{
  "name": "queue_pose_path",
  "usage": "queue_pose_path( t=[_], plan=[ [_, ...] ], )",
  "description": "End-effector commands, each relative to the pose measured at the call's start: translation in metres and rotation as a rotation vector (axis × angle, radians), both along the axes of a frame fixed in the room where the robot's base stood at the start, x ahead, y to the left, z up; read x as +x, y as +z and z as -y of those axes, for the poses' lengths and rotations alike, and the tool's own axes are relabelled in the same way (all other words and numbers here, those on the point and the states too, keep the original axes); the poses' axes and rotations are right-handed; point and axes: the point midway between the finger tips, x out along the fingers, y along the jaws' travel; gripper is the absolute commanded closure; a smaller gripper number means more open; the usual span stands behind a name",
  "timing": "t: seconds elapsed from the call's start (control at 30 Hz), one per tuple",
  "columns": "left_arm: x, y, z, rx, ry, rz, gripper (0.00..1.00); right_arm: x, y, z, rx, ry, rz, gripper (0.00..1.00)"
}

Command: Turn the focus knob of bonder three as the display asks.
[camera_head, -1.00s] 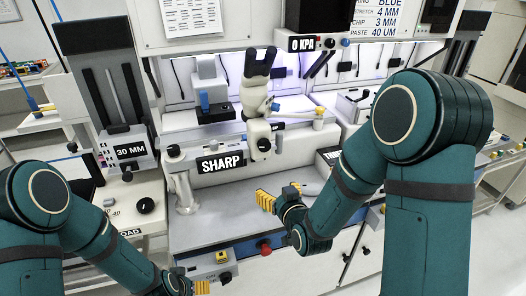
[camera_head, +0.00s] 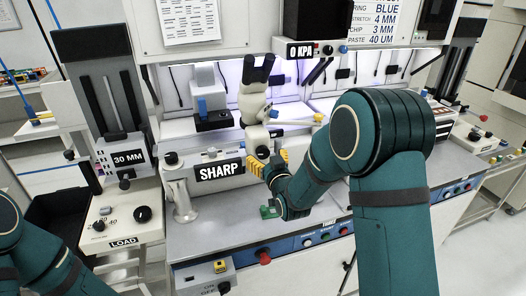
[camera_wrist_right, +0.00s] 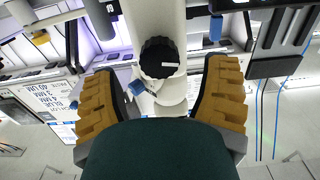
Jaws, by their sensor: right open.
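The bonder in front of me has a white microscope (camera_head: 253,98) with black twin eyepieces. Its display (camera_head: 220,171) reads SHARP. A black focus knob (camera_wrist_right: 159,58) with a white mark sits on the microscope's column in the right wrist view. In the head view the knob (camera_head: 262,152) shows just beyond my right fingers. My right gripper (camera_head: 269,163) is open, its yellow fingers pointing at the column. In the wrist view the fingers (camera_wrist_right: 165,95) stand apart on either side of the knob, with a gap to each. My left gripper is out of view.
A panel (camera_head: 128,157) reading 30 MM and a LOAD plate (camera_head: 123,242) stand at left. A 0 KPA sign (camera_head: 300,50) and a recipe sheet (camera_head: 374,22) hang above. The grey worktop (camera_head: 215,232) is mostly clear.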

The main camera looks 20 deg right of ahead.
Motion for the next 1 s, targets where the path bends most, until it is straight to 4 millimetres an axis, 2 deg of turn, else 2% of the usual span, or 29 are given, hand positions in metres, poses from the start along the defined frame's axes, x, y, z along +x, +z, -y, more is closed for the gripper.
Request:
queue_pose_path(
  t=[0.1,0.23,0.6,0.63,0.77,0.8,0.83,1.0],
  plan=[
    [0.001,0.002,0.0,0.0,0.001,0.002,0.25,0.017,0.0,-0.001,-0.002,0.0,0.0,0.25],
    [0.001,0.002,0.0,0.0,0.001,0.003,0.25,0.028,0.0,-0.001,-0.001,0.0,0.0,0.25],
    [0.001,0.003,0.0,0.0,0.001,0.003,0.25,0.033,0.0,-0.001,0.0,0.0,-0.001,0.25],
    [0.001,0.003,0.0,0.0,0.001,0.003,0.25,0.033,0.0,-0.001,0.0,0.0,-0.001,0.28],
    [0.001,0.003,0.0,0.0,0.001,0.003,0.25,0.033,0.0,-0.001,0.0,0.0,-0.001,0.74],
    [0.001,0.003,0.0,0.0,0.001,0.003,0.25,0.033,0.0,-0.001,0.0,0.0,-0.001,0.88],
    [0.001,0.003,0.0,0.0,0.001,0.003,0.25,0.033,0.0,-0.001,0.0,0.0,-0.001,0.93],
    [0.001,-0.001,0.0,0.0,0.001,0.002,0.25,0.033,0.0,-0.001,-0.013,0.0,0.002,0.94]
  ],
)
